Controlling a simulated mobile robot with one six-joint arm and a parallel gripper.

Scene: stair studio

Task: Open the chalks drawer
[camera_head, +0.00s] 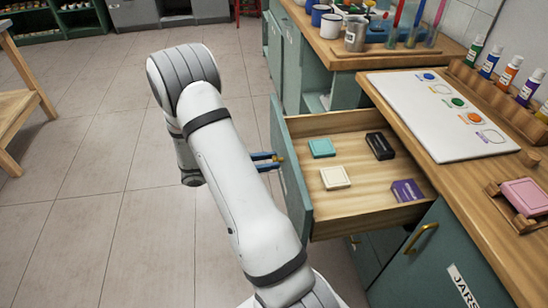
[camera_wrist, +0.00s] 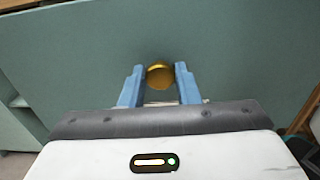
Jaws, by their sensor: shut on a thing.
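A wooden drawer (camera_head: 345,198) with a teal front (camera_head: 291,180) stands pulled out from the cabinet in the head view. Inside lie a teal block (camera_head: 322,148), a cream block (camera_head: 335,177), a black box (camera_head: 380,146) and a purple box (camera_head: 407,191). No label on the drawer front is visible from here. My gripper (camera_head: 277,161) is at the outer face of the drawer front. In the wrist view, its blue fingers (camera_wrist: 159,85) are on both sides of a round brass knob (camera_wrist: 160,75) and shut on it. The arm hides part of the front.
The worktop (camera_head: 455,185) above holds a white board with paint spots (camera_head: 440,115), several paint bottles (camera_head: 490,62) and a pink block (camera_head: 526,196). A cabinet door labelled JARS (camera_head: 462,285) is below. The tiled floor (camera_head: 90,190) at left is clear; a wooden table (camera_head: 18,105) stands at its edge.

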